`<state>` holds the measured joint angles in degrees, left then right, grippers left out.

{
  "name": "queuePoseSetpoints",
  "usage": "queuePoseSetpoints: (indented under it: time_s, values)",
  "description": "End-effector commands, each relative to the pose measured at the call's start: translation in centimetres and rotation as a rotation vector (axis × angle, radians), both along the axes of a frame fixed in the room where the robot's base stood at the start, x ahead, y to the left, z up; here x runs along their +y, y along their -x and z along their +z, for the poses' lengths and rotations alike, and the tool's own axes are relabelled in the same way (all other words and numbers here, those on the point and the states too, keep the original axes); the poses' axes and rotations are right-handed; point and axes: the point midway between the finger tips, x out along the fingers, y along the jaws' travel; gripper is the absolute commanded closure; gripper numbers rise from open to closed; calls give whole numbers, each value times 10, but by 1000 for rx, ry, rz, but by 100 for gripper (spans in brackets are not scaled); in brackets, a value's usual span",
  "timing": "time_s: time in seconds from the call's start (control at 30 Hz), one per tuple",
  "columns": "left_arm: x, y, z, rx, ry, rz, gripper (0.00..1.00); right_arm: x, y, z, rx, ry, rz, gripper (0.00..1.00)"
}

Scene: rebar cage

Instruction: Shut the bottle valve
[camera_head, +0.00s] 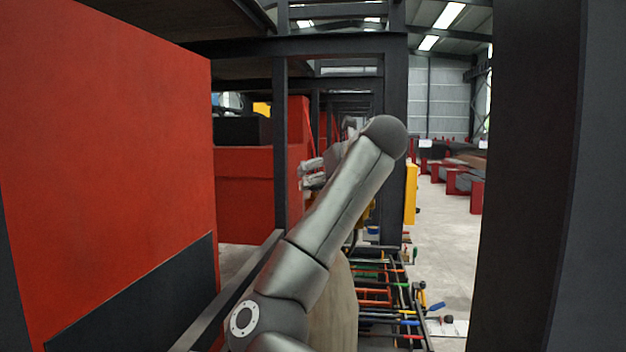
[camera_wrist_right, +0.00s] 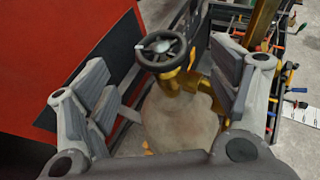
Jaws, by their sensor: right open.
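The bottle valve shows in the right wrist view as a black handwheel (camera_wrist_right: 178,61) on a yellow valve body (camera_wrist_right: 184,84). It sits on the rounded tan bottle (camera_wrist_right: 180,124). In the head view, part of the tan bottle (camera_head: 341,300) shows below my right arm, which hides much of it; the handwheel cannot be made out there. My right gripper (camera_head: 312,173) is at the far end of that arm. In the wrist view my right gripper (camera_wrist_right: 168,82) is open and empty, with its fingers on either side of the valve and apart from the wheel. My left gripper is out of view.
A large red panel (camera_head: 110,150) fills the left side. A dark post (camera_head: 525,180) stands close on the right. A rack of coloured tools (camera_head: 385,300) lies right of the bottle. Dark steel frame posts (camera_head: 392,150) rise behind my arm. Open floor (camera_head: 445,235) shows farther right.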

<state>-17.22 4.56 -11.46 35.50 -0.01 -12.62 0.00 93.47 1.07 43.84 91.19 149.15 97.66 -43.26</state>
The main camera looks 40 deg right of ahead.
Motion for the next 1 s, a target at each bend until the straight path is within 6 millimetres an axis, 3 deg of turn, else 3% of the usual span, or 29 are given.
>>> queuePoseSetpoints:
  time_s: [0.1,0.4,0.8,1.0]
  values:
    - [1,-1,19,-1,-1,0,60,-8,-21,-6,6,-2,-1,19]
    - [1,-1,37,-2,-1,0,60,-20,-56,-22,3,-1,-2,19]
    - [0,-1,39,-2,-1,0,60,-23,-62,-28,0,-1,-4,19]
    - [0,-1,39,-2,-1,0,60,-23,-62,-27,0,-1,-4,44]
